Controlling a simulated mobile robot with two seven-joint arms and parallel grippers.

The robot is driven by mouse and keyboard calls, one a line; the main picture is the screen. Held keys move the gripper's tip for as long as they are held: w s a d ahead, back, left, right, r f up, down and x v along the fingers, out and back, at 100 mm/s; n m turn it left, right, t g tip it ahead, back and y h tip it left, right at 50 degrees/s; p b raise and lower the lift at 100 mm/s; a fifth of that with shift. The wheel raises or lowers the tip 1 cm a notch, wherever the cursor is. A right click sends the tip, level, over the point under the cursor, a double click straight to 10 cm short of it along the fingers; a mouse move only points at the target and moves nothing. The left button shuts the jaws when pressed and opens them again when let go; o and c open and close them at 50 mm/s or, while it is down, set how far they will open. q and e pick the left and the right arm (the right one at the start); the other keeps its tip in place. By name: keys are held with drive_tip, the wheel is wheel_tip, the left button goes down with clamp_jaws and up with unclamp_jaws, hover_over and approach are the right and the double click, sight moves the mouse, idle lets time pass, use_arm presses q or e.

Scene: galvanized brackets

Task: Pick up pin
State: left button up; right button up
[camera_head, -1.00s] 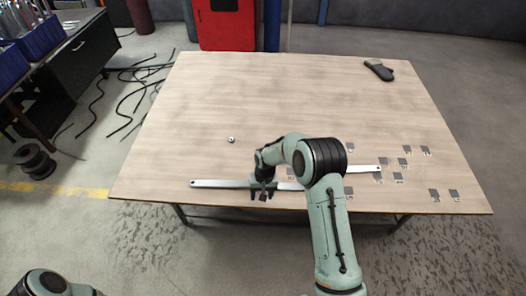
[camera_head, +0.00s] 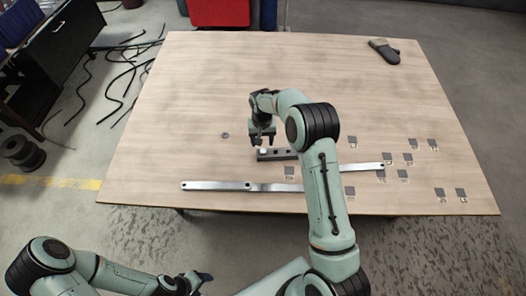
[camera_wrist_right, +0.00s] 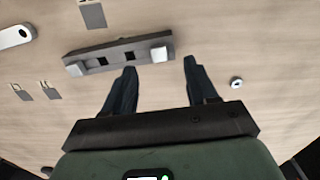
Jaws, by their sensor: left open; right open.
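A small round metal piece with a dark centre, possibly the pin, (camera_head: 225,135) lies alone on the table left of my right gripper. It also shows in the right wrist view (camera_wrist_right: 237,83), right of the fingers. My right gripper (camera_head: 262,137) is open above the table, beside a dark bar (camera_head: 284,154) with square holes. In the wrist view, the bar (camera_wrist_right: 108,56) lies beyond the fingertips, with a pale metal block (camera_wrist_right: 159,54) near its right end. Nothing is between the fingers. My left gripper (camera_head: 200,278) is open at the bottom left, off the table's front edge.
Flat metal strips (camera_head: 215,186) lie along the table's front, partly behind my right arm. Several small grey plates (camera_head: 408,159) lie at the right. A dark-handled tool (camera_head: 385,52) lies at the far right corner. The left and back of the table (camera_head: 210,80) are clear.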

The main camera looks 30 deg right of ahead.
sight(263, 152)
wheel_tip(263, 152, down, 3)
drive_tip(key=shift+w+d+r, duration=0.1)
drive_tip(key=shift+w+r, duration=0.05)
drive_tip(key=shift+r, duration=0.05)
wheel_tip(263, 152, down, 5)
drive_tip(key=shift+d+p, duration=0.15)
drive_tip(key=shift+p, duration=0.25)
use_arm(q)
drive_tip(key=shift+w+d+r, duration=0.1)
drive_tip(key=shift+w+r, duration=0.45)
drive_tip(key=shift+w, duration=0.25)
use_arm(e)
drive_tip(key=shift+c, duration=0.3)
clamp_jaws()
